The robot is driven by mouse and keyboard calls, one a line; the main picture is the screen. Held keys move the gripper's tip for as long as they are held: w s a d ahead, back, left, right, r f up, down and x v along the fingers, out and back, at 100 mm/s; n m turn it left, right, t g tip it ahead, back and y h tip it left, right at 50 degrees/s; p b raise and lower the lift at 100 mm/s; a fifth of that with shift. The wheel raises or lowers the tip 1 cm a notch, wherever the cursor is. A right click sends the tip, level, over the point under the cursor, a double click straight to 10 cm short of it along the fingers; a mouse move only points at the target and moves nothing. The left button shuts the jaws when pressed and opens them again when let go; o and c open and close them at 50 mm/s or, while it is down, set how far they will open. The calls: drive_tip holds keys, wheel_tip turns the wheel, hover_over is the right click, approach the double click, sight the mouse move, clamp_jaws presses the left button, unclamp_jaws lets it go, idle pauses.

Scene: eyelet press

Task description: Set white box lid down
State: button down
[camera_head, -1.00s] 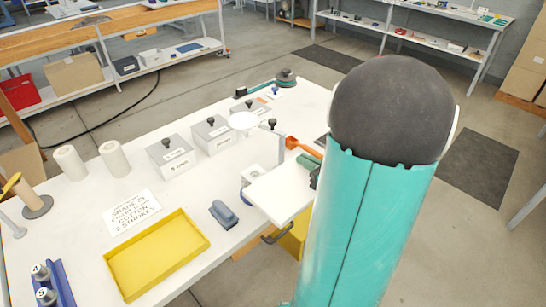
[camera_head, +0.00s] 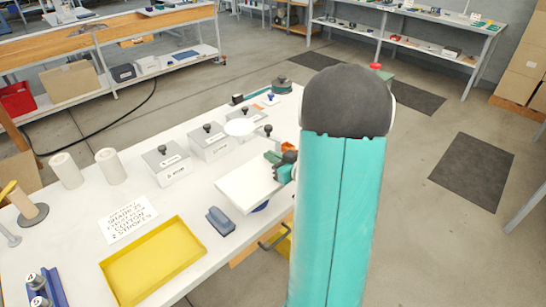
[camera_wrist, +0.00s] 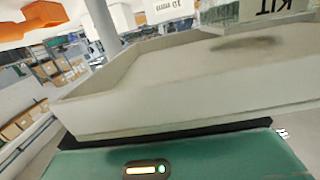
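The white box lid (camera_head: 246,187) is a flat pale panel in the head view, over the right edge of the white table and slightly tilted in the picture. My gripper (camera_head: 284,168) is at its right end, shut on its edge; my arm hides part of this. In the wrist view the lid (camera_wrist: 180,108) fills the middle as a shallow tray shape with a raised rim. Its wall lies against the dark pad of my teal gripper (camera_wrist: 170,136). Whether the lid touches anything below is hidden.
A printed sheet (camera_head: 126,219) lies flat. Bare white tabletop shows between them.

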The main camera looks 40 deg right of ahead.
drive_tip(key=shift+f, duration=0.5)
drive_tip(key=shift+f, duration=0.1)
drive_tip(key=c, duration=1.6)
unclamp_jaws()
